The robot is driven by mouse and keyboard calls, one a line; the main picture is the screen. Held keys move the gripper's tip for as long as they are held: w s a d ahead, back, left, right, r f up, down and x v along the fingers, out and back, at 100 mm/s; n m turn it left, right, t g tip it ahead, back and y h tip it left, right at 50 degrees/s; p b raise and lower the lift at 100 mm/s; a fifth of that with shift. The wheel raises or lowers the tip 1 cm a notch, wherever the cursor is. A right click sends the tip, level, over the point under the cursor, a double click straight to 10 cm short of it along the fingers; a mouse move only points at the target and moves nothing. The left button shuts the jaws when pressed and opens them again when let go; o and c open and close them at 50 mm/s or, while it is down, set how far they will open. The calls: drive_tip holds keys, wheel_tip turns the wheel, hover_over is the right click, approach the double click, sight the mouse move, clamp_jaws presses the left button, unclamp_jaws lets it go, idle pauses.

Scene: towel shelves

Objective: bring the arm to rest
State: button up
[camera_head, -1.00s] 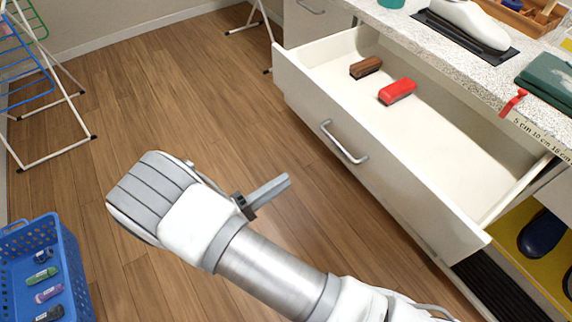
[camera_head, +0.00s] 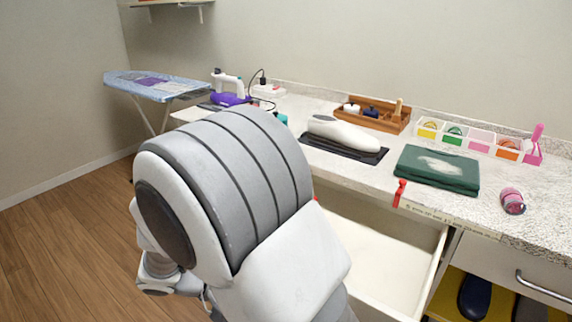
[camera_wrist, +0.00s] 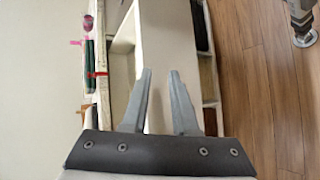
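My gripper (camera_wrist: 161,73) shows in the wrist view with its two grey fingers apart and nothing between them. The white drawer front lies beyond the fingers. In the head view my white and grey arm fills the lower middle, raised and close to the camera. My gripper does not show in the head view; it is out of sight there.
The open drawer (camera_head: 385,262) is partly hidden behind my arm. The speckled counter (camera_head: 395,168) holds a dark green folded cloth (camera_head: 436,172), a white iron-like object (camera_head: 345,134) and a wooden tray (camera_head: 385,122). An ironing board (camera_head: 155,84) stands at the back left. Floor (camera_head: 70,250) at left is clear.

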drive_tip(key=s+d+r+m+t+y, duration=0.1)
drive_tip(key=s+d+r+m+y, duration=0.1)
drive_tip(key=s+d+r+y, duration=0.4)
drive_tip(key=s+d+r+m+t+y, duration=0.25)
drive_tip(key=d+r+y, duration=0.35)
drive_tip(key=d+r, duration=0.3)
wheel_tip(320, 180, up, 14)
drive_tip(key=p, duration=1.4)
drive_tip(key=shift+s+a+g, duration=0.15)
drive_tip(key=shift+s+g, duration=0.2)
drive_tip(key=shift+s, duration=0.1)
